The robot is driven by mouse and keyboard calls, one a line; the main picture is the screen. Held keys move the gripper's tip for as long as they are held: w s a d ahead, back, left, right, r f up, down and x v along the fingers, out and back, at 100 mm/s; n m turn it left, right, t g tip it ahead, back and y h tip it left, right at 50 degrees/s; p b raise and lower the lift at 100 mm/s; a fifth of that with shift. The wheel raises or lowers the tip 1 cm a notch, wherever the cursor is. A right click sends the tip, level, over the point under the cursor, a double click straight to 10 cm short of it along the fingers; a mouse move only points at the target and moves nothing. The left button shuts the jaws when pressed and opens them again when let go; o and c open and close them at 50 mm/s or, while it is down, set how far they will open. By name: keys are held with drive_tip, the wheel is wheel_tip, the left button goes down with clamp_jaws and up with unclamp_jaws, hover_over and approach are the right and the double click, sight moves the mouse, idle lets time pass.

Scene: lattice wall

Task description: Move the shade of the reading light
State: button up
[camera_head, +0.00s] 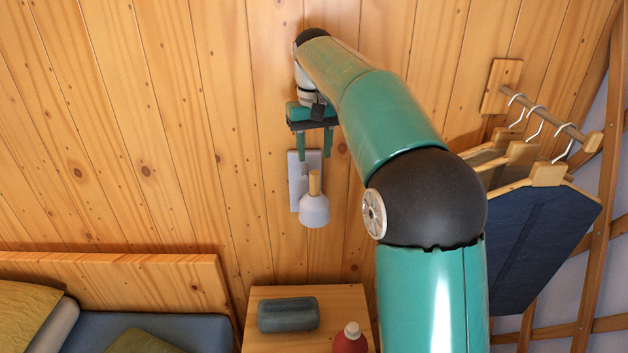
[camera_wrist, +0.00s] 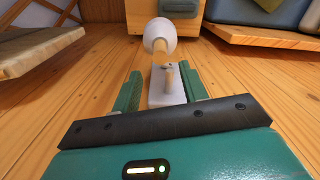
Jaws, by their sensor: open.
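The reading light has a grey wall plate (camera_head: 296,182), a short wooden stem (camera_head: 314,183) and a pale bell-shaped shade (camera_head: 314,211) that hangs low in the head view. My gripper (camera_head: 315,157) is open and empty, just above the light. In the wrist view its two green fingers (camera_wrist: 162,84) stand apart on either side of the plate. I cannot tell whether they touch it.
A wooden bedside top (camera_head: 262,335) below the light carries a grey-green box (camera_head: 288,314) and a red bottle (camera_head: 350,339). A bed with a wooden headboard (camera_head: 130,281) is at lower left. A rail (camera_head: 548,119) with hangers and dark cloth (camera_head: 530,235) is at right.

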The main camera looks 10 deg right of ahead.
sight(314, 181)
wheel_tip(314, 181, down, 9)
drive_tip(key=shift+s+r, duration=0.1)
idle(0.3)
clamp_jaws()
